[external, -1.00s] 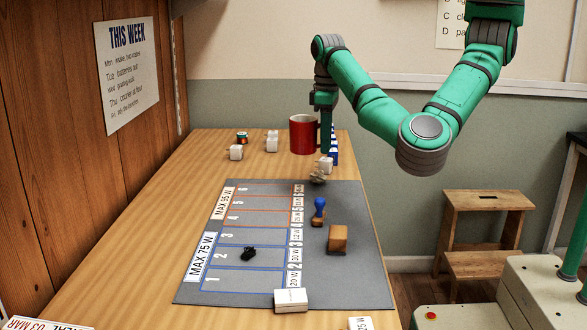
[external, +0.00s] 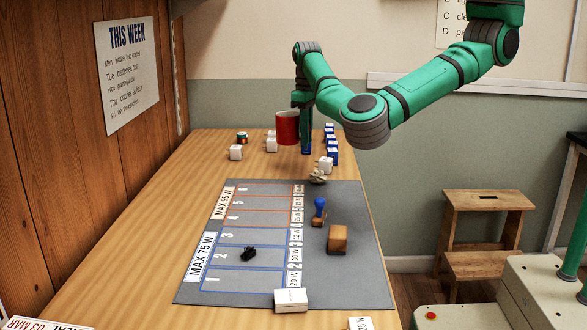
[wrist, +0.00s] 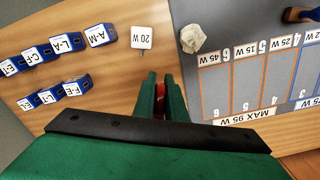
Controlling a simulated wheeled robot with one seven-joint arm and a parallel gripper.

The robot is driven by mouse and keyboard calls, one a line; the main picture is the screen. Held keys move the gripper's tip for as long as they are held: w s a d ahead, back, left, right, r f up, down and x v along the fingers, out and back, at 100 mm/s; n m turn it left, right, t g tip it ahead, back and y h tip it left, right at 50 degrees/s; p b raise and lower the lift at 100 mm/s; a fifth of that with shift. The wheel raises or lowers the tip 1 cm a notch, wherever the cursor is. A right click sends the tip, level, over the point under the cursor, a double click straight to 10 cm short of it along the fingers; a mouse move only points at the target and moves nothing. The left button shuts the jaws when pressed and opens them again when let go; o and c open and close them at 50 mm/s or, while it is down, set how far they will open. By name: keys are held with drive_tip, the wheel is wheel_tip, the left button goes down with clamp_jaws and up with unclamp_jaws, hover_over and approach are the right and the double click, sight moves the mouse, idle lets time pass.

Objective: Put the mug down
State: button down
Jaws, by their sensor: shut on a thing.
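The red mug (external: 287,128) is held at the far part of the table, in the external view. It looks upright and seems raised a little above the tabletop. My gripper (external: 306,145) points down at the mug's right side, shut on it where its handle would be. In the wrist view my gripper's fingers (wrist: 160,97) close around a small red part of the mug (wrist: 159,103). Most of the mug is hidden there by my gripper body.
Several blue boxes (external: 331,142) stand right of the mug. A crumpled pale lump (external: 317,176), blue-handled stamp (external: 319,208) and brown block (external: 337,239) are on or near the grey mat (external: 360,270). Table left of the mat is clear.

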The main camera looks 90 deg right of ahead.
sight(286, 123)
drive_tip(key=w+f, duration=0.2)
drive_tip(key=w+d+f, duration=0.1)
drive_tip(key=w+f, duration=0.1)
drive_tip(key=w+d+f, duration=0.1)
drive_tip(key=w+f, duration=0.1)
drive_tip(key=shift+w+f, duration=0.3)
drive_tip(key=shift+f, duration=1.55)
drive_tip(key=shift+f, duration=0.15)
drive_tip(key=c, duration=1.8)
unclamp_jaws()
wheel_tip(286, 123, up, 12)
drive_tip(key=shift+s+r, duration=0.1)
drive_tip(key=shift+r, duration=0.05)
drive_tip(key=shift+d, duration=0.1)
